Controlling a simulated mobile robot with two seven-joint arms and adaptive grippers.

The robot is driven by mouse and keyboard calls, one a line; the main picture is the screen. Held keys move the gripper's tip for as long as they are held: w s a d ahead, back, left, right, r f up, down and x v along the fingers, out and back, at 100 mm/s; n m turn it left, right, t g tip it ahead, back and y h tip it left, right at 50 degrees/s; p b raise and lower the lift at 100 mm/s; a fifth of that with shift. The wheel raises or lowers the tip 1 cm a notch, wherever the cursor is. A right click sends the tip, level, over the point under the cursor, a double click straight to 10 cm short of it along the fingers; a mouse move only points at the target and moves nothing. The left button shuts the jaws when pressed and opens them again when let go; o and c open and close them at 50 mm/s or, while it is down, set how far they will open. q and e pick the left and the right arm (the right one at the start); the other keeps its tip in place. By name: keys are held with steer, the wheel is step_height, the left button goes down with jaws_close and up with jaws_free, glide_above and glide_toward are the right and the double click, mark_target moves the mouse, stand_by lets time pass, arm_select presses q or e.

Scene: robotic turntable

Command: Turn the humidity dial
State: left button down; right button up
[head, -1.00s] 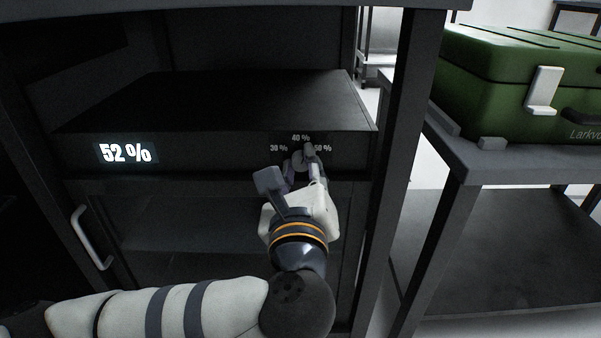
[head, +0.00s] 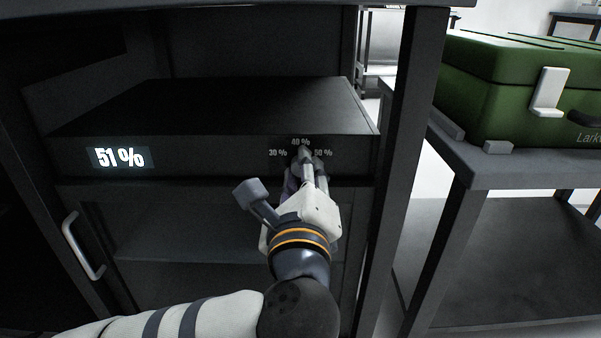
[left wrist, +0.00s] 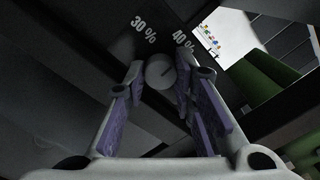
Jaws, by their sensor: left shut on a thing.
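The humidity dial (left wrist: 160,72) is a round grey knob with a dark pointer mark, below the printed 30 % and 40 % labels in the left wrist view. In the head view, it is mostly hidden behind my left gripper (head: 309,160), under the 30 %, 40 % and 50 % labels. The dial is on the front of a black box (head: 215,150) whose lit display (head: 118,158) reads 51 %. My left gripper (left wrist: 158,85) is shut on the dial, with its purple-padded fingers on either side of it. My right gripper is not in view.
The black box sits on a shelf inside a dark cabinet with a post (head: 408,130) close to the right of my gripper. A glass-like door with a pale handle (head: 83,245) is below. A green case (head: 520,95) stands on a side table to the right.

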arm_select(q)
steer(key=shift+d+f, duration=0.1)
steer(key=c, duration=1.6)
jaws_free()
steer(key=shift+s, duration=0.15)
steer(key=s, duration=1.1)
steer(key=shift+s, duration=0.4)
